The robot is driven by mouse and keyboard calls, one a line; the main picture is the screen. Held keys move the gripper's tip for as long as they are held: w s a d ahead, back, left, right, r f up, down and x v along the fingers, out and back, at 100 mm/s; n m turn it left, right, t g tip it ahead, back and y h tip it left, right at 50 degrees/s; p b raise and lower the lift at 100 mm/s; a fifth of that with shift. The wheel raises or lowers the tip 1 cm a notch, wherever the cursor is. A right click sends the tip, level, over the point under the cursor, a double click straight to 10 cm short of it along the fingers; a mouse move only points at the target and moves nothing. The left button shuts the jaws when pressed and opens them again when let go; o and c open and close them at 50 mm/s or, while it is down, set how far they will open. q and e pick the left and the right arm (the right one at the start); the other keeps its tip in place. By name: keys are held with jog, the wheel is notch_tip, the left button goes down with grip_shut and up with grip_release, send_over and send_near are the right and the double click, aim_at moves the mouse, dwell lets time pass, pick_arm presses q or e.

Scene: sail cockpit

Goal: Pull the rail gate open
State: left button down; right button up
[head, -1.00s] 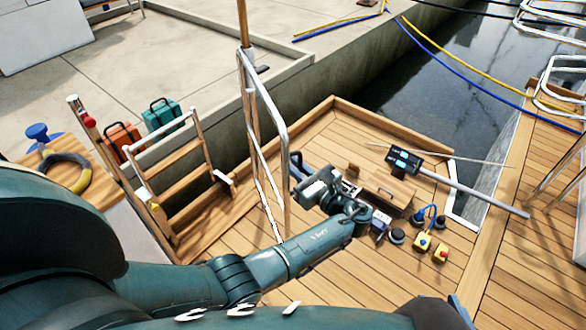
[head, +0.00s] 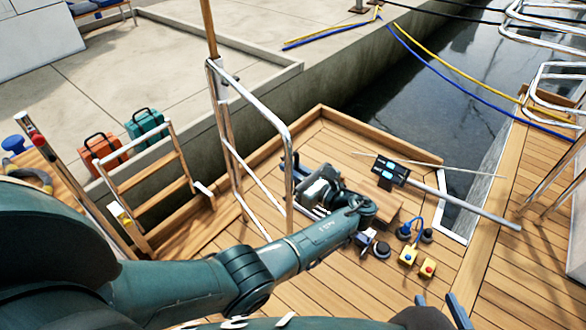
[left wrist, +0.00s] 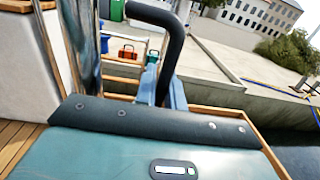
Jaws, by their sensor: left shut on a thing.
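The rail gate (head: 262,102) is a chrome tube frame, upright beside the wooden deck. Its hinge side appears to be at the post on the left, and its free upright is on the right. My left gripper (head: 291,165) is at that free upright, its arm reaching in from below. In the left wrist view, its blue fingers (left wrist: 164,88) are shut on a black looped handle (left wrist: 172,35), with chrome tubes (left wrist: 80,45) to the left. The contact itself is partly hidden. My right gripper (head: 440,312) shows only in part at the bottom edge; its jaw opening is unclear.
A wooden ladder (head: 150,178) stands left of the gate, with orange (head: 102,150) and teal (head: 146,122) cases behind. Water lies beyond.

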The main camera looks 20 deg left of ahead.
pick_arm(q)
jog(key=shift+d+f, duration=0.15)
jog(key=shift+d, duration=0.05)
pick_arm(e)
jog(key=shift+s+f, duration=0.15)
pick_arm(q)
jog(key=c, duration=1.5)
grip_release()
jog(key=shift+a, duration=0.1)
jog(key=b+v, duration=0.1)
jog(key=v, duration=1.2)
pick_arm(e)
jog(key=shift+w+t, duration=0.3)
jog(key=shift+t, duration=0.1)
pick_arm(q)
jog(key=shift+s, duration=0.15)
pick_arm(e)
jog(key=shift+s+a, duration=0.15)
jog(key=shift+s, duration=0.05)
